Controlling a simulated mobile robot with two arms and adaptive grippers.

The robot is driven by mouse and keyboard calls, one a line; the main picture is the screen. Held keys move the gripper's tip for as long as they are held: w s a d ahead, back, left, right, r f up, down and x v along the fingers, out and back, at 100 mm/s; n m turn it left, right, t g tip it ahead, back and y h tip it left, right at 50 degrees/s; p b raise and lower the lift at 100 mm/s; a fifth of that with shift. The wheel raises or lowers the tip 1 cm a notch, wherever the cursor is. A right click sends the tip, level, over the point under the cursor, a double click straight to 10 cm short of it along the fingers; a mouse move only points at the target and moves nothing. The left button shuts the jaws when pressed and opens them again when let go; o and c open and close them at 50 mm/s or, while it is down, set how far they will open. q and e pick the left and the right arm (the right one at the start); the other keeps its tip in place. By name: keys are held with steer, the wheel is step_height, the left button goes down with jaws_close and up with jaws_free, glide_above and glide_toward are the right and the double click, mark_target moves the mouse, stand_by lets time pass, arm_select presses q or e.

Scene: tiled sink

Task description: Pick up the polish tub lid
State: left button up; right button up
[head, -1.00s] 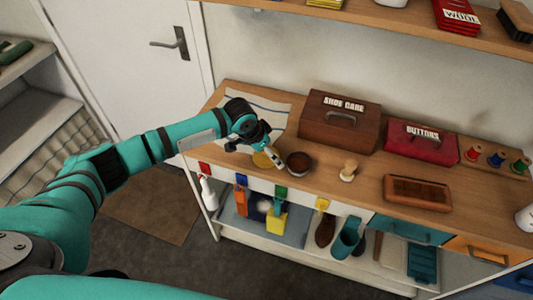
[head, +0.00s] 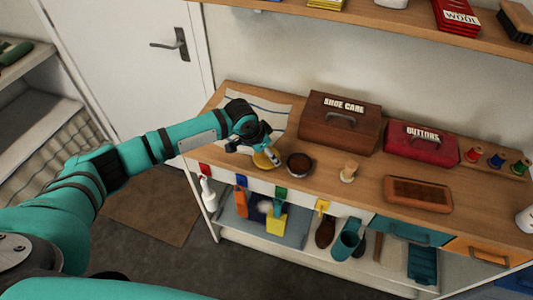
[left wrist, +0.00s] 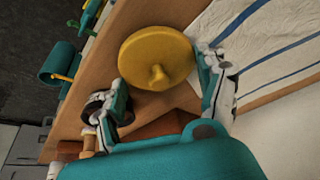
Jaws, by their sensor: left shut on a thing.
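The polish tub lid is a yellow disc with a small knob. In the head view the lid (head: 262,160) is by the bench's front edge, at my left gripper (head: 268,151). In the left wrist view the lid (left wrist: 150,45) lies between the two fingers of the left gripper (left wrist: 160,66), which is shut on it. Whether the lid is clear of the bench top is hard to tell. The open round tub (head: 300,164) with dark brown polish stands just right of the lid. My right gripper is not in view.
A striped cloth (head: 270,108) lies behind the gripper. A brown shoe care box (head: 340,125), a red buttons box (head: 421,145), a small wooden-handled brush (head: 349,171) and a brown brush (head: 418,194) stand to the right. Coloured tags and tools hang below the front edge.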

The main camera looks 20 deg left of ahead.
arm_select(q)
steer(key=shift+r, duration=0.4)
step_height(320, 180, up, 2)
steer(key=shift+w+r+b, duration=0.1)
steer(key=shift+r+b, duration=0.1)
steer(key=shift+b, duration=0.45)
steer(key=s+d+b, duration=0.1)
steer(key=s+d, duration=0.2)
steer(key=s, duration=0.4)
steer(key=s+d+r+b, duration=0.1)
steer(key=s+d, duration=0.2)
steer(key=s, duration=0.4)
steer(key=shift+d+r, duration=0.15)
steer(key=shift+r, duration=0.15)
steer(key=w+d+r+m+p, duration=0.1)
steer(key=w+p, duration=0.1)
steer(key=w, duration=0.2)
steer(key=w+d+r+m+g+h+p, duration=0.1)
steer(key=w+r+p, duration=0.1)
steer(key=w, duration=0.2)
steer(key=w+d+r+m+p, duration=0.2)
steer(key=w+p, duration=0.1)
steer(key=w, duration=0.1)
steer(key=shift+w+r, duration=0.15)
steer(key=shift+w, duration=0.15)
steer(key=shift+h, duration=0.3)
steer(key=f+b, duration=0.4)
steer(key=b, duration=0.1)
steer(key=shift+w+f, duration=0.2)
steer(key=shift+f, duration=1.05)
